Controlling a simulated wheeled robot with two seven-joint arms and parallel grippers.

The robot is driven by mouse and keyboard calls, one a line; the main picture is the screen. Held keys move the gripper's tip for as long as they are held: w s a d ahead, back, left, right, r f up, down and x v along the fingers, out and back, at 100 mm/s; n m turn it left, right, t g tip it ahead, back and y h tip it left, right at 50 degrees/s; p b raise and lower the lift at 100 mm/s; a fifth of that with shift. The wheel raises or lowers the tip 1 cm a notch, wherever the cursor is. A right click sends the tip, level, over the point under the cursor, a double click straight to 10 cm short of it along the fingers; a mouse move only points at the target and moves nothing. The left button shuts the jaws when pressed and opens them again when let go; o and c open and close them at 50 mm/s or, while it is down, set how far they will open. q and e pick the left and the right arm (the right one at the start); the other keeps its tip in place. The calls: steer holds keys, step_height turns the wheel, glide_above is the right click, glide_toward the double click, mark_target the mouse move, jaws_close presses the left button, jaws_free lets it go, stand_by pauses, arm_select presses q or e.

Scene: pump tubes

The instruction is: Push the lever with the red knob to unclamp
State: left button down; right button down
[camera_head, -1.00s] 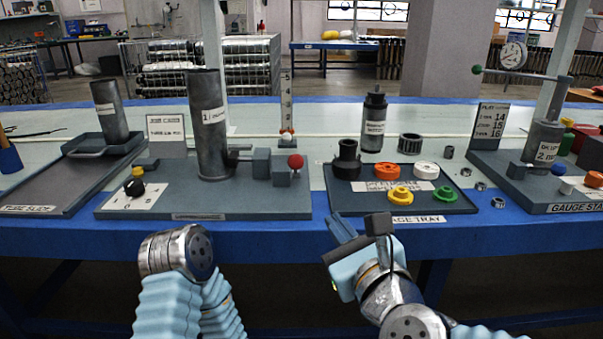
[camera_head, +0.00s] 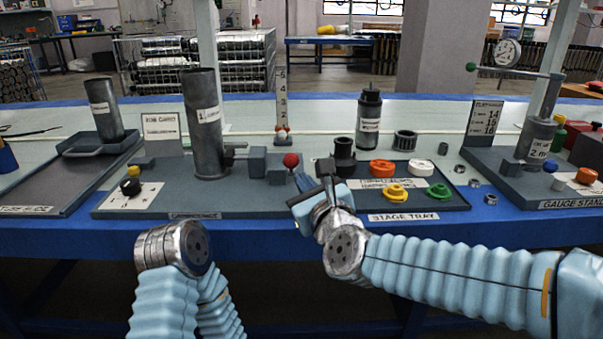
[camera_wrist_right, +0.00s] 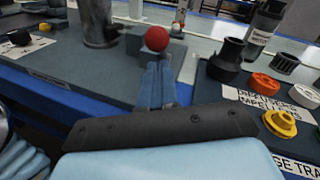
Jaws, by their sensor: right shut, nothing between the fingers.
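The red knob (camera_head: 291,160) sits at the right end of the clamp on the bench plate, beside grey clamp blocks (camera_head: 266,163). An upright dark tube (camera_head: 204,120) stands left of these blocks. My right gripper (camera_head: 318,188) is shut and empty, just in front and to the right of the knob in the head view. In the right wrist view the knob (camera_wrist_right: 157,38) shows just beyond the shut fingertips (camera_wrist_right: 158,72); I cannot tell whether they touch it. The lever under the knob is mostly hidden. My left arm (camera_head: 172,248) shows at lower left, its gripper jaws out of sight.
The stage tray (camera_head: 452,203) with orange, white, yellow and green parts lies right of the knob. A black ribbed part (camera_head: 344,155) stands at its left end. A black knob (camera_head: 130,186) is on the left of the clamp plate. The gauge stand (camera_head: 545,150) is far right.

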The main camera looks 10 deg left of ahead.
mark_target(297, 163)
steer(key=shift+w+a+r, duration=0.4)
steer(key=shift+a+r, duration=0.05)
steer(key=shift+w+r+p, duration=0.1)
steer(key=shift+r+p, duration=0.35)
steer(key=shift+p, duration=0.4)
steer(key=shift+w+r+g+h+p, duration=0.3)
steer(key=shift+r+g+p, duration=0.3)
steer(key=shift+p, duration=0.8)
steer(key=w+a+r+p, duration=0.2)
steer(key=w+r+p, duration=0.1)
steer(key=w+p, duration=0.3)
steer(key=w+a+r+g+p, duration=0.1)
steer(key=w+a+r+p, duration=0.1)
steer(key=w+p, duration=0.4)
steer(key=shift+w+r+m+h, duration=0.4)
steer(key=shift+w+r, duration=0.2)
steer(key=shift+r, duration=0.05)
steer(key=shift+d, duration=0.1)
